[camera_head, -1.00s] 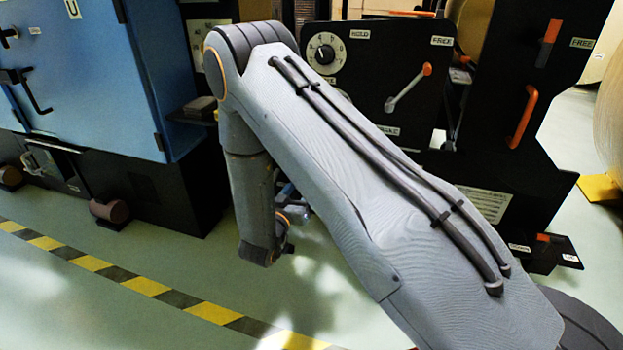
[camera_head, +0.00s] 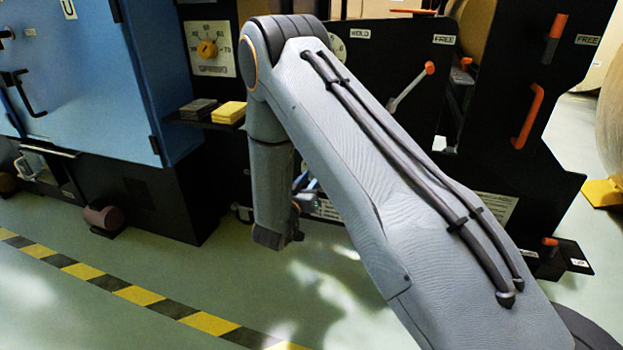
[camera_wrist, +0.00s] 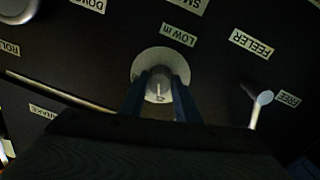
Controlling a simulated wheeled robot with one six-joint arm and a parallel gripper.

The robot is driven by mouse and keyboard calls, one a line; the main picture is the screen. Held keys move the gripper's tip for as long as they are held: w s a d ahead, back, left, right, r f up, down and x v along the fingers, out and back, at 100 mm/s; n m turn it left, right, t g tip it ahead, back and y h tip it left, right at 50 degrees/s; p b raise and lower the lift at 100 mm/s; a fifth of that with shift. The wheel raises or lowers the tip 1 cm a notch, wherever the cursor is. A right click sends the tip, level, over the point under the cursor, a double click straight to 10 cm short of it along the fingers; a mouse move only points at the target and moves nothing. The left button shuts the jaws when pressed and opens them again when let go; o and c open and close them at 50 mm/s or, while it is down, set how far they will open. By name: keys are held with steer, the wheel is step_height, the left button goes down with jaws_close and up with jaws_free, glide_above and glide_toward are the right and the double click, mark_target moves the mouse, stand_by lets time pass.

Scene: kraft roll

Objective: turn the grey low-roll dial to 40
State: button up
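In the wrist view the grey low-roll dial (camera_wrist: 158,86) shows as a round pale plate with a grey knob at its centre, under a label reading "LOW in". A small light mark is on the knob; the scale numbers are too small and dark to read. My gripper (camera_wrist: 159,76) has its two blue fingers apart, one on each side of the knob. I cannot tell whether they touch it. In the head view the dial and my fingertips are hidden behind my arm.
In the wrist view a pale-tipped lever (camera_wrist: 262,100) stands right of my gripper. Striped floor tape (camera_head: 136,294) crosses clear floor.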

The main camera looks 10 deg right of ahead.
steer(key=c, duration=0.4)
steer(key=shift+o, duration=0.2)
steer(key=shift+p, duration=0.35)
steer(key=shift+a+r+m+y+p, duration=0.1)
steer(key=shift+m+y+p, duration=0.3)
steer(key=shift+m+p, duration=3.6)
steer(key=shift+r+m+y+p, duration=0.1)
steer(key=shift+m+y+p, duration=0.3)
steer(key=shift+m+p, duration=3.55)
steer(key=shift+m+b, duration=0.4)
steer(key=shift+m, duration=0.25)
